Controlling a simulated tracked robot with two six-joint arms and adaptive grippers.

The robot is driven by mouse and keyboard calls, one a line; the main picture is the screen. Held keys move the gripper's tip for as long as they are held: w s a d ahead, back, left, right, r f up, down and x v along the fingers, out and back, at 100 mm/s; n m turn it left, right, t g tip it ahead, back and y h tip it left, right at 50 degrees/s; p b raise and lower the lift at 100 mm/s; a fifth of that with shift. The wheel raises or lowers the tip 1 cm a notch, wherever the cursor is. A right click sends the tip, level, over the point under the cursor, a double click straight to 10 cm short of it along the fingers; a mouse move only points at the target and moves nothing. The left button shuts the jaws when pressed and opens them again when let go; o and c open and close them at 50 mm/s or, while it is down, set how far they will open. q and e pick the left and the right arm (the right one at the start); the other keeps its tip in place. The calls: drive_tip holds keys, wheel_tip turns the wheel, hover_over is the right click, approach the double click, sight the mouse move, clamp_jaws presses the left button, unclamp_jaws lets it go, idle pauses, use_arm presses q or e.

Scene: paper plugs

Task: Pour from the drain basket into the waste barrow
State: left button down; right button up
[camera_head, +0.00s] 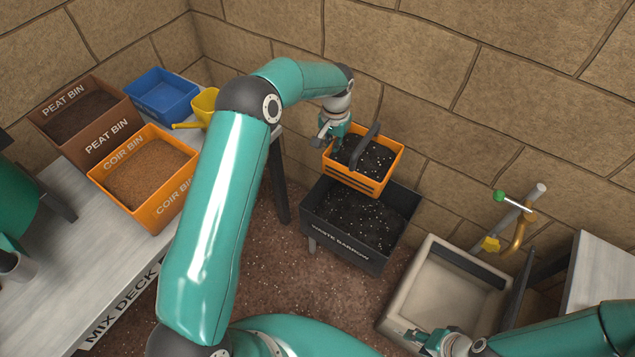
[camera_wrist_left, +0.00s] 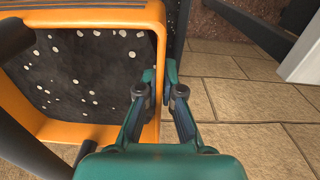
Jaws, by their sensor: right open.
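The drain basket (camera_head: 363,182) is orange with a dark arched handle (camera_head: 366,145) and holds dark mix with white specks. It hangs above the dark grey waste barrow (camera_head: 345,254) and looks roughly level. The barrow also holds dark, white-specked material. My left gripper (camera_head: 328,141) is at the basket's left rim. In the left wrist view, its fingers (camera_wrist_left: 159,78) close on the orange basket wall (camera_wrist_left: 150,115), one on each side. My right gripper (camera_head: 452,342) is open and empty at the lower right, over the front of a pale sink.
The pale sink (camera_head: 400,300) stands right of the barrow, with a brass tap (camera_head: 517,235) behind it. A stone wall (camera_head: 440,60) is close behind the basket. The peat bin (camera_head: 68,130), coir bin (camera_head: 145,216), blue tub (camera_head: 165,92) and yellow watering can (camera_head: 205,104) are at left.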

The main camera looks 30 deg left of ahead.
use_arm(q)
drive_tip(key=w+a+f+b, duration=0.1)
drive_tip(key=a+f+b, duration=0.1)
drive_tip(key=f, duration=0.3)
drive_tip(key=w+a+f+b, duration=0.1)
drive_tip(key=a+f+b, duration=0.1)
drive_tip(key=f+b, duration=0.3)
drive_tip(key=w+a+f+b, duration=0.1)
drive_tip(key=a+f+b, duration=0.2)
drive_tip(key=f, duration=0.4)
drive_tip(key=shift+b, duration=0.55)
drive_tip(key=shift+f+b, duration=0.4)
drive_tip(key=shift+f, duration=0.45)
wheel_tip(320, 180, down, 2)
drive_tip(key=shift+f+b, duration=0.1)
drive_tip(key=shift+b, duration=0.4)
wheel_tip(320, 180, up, 2)
drive_tip(key=shift+w+d+r+y+p, duration=0.15)
drive_tip(key=shift+y+p, duration=0.35)
drive_tip(key=shift+p, duration=0.6)
drive_tip(key=shift+s+r+y, duration=0.15)
drive_tip(key=shift+s+y, duration=0.05)
drive_tip(key=shift+y, duration=0.1)
drive_tip(key=shift+w, duration=0.1)
use_arm(e)
wheel_tip(320, 180, down, 14)
use_arm(q)
drive_tip(key=shift+r+y, duration=0.6)
drive_tip(key=shift+r, duration=0.2)
